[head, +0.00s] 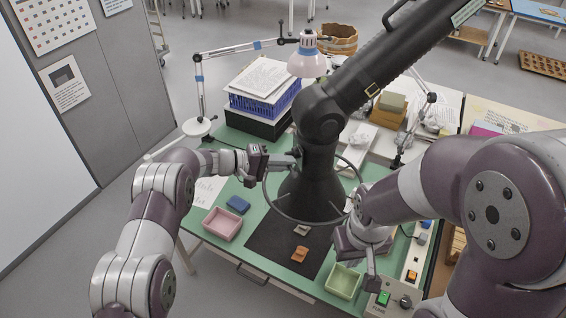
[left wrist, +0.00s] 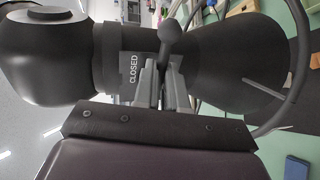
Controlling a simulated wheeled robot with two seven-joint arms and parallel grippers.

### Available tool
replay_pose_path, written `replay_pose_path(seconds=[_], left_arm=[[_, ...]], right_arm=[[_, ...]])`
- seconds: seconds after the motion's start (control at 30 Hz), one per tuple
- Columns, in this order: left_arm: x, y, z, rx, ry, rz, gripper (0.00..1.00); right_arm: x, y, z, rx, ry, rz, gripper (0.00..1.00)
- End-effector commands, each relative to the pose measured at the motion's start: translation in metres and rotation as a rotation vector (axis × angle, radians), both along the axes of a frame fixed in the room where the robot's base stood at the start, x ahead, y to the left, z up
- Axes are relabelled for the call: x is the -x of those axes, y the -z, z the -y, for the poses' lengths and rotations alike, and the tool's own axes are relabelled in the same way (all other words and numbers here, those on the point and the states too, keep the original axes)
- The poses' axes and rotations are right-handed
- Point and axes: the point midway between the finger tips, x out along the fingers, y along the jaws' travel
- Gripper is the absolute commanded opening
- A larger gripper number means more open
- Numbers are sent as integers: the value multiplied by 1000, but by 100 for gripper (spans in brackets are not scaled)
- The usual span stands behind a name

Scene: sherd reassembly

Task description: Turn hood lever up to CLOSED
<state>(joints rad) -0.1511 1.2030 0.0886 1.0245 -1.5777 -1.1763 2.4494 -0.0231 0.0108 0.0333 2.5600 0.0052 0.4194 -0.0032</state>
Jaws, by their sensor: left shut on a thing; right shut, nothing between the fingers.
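The black extraction hood (head: 312,190) hangs on a thick black duct arm over the workbench. In the left wrist view, the hood's cone (left wrist: 225,60) spreads to the right and the white CLOSED label (left wrist: 134,68) is on the collar. The hood lever (left wrist: 175,40), dark with a rounded knob, runs down between the fingers of my left gripper (left wrist: 162,88). My left gripper, also in the head view (head: 284,160), is shut on the lever at the hood's left side. My right gripper (head: 371,278) is shut and empty, low at the right by the green tray.
A wire ring (head: 268,200) circles the hood. On the bench are a pink tray (head: 222,224), a blue block (head: 238,204), a green tray (head: 343,282) and a dark mat (head: 262,240) with sherds (head: 299,254). A lamp (head: 307,62) stands behind.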

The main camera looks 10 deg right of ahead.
Motion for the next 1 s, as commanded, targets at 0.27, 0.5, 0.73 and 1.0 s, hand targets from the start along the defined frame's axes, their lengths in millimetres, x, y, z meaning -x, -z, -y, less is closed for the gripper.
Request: replay_pose_path(seconds=[0.27, 0.5, 0.73, 1.0], left_arm=[[0, 0, 0, 2, -3, -5, 0], [0, 0, 0, 2, -2, -4, 36], [0, 0, -1, 2, -1, -4, 36], [6, -7, -51, 1, -5, -2, 36]], right_arm=[[0, 0, 0, 0, 0, 0, 0], [0, 0, 0, 0, 0, 0, 0], [0, 1, 0, 0, 0, 0, 0], [0, 32, 0, 0, 0, 0, 0]])
